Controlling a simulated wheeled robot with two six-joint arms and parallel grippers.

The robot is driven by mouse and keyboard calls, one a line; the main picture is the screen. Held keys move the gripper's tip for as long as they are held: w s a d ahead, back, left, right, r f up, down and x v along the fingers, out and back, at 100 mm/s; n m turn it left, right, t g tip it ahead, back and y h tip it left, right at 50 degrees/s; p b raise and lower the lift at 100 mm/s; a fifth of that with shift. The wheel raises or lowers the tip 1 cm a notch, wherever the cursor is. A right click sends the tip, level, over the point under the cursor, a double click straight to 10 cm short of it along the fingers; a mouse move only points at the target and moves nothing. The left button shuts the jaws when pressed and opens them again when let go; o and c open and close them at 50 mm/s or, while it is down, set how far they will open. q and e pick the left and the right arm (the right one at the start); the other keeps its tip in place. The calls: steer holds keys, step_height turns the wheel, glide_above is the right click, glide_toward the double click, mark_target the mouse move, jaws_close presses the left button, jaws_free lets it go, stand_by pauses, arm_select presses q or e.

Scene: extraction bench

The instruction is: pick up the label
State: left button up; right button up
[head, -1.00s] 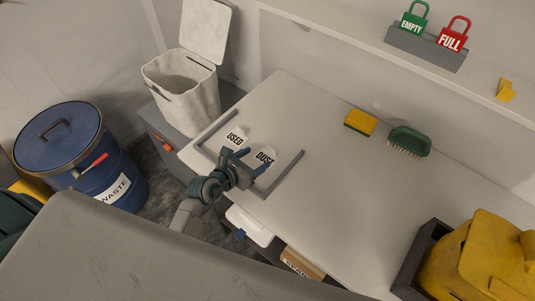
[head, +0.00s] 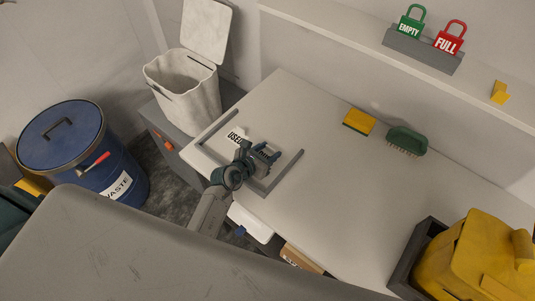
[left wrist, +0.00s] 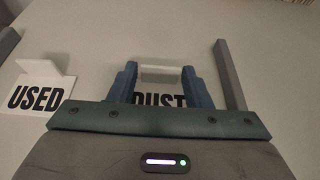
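Two white labels with raised tabs are on the bench (head: 330,160) between grey bars. The "USED" label (head: 236,136) lies to the left; it also shows in the left wrist view (left wrist: 38,95). The "DUST" label (left wrist: 160,98) is under my left gripper (head: 268,151), which mostly hides it in the head view. In the left wrist view the two blue fingers of my left gripper (left wrist: 160,76) stand apart, one at each side of the DUST label's raised white tab. The fingers look open; contact with the tab is not clear. My right gripper is not in view.
Grey bars (head: 285,172) flank the labels. A yellow sponge (head: 359,121) and a green brush (head: 407,141) lie farther back. A dark bin with a yellow bag (head: 480,255) stands at right. A blue waste drum (head: 75,150) stands at left. The bench middle is clear.

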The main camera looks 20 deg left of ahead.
arm_select(q)
steer(key=c, duration=0.6)
steer(key=shift+o, duration=0.2)
steer(key=shift+r, duration=0.1)
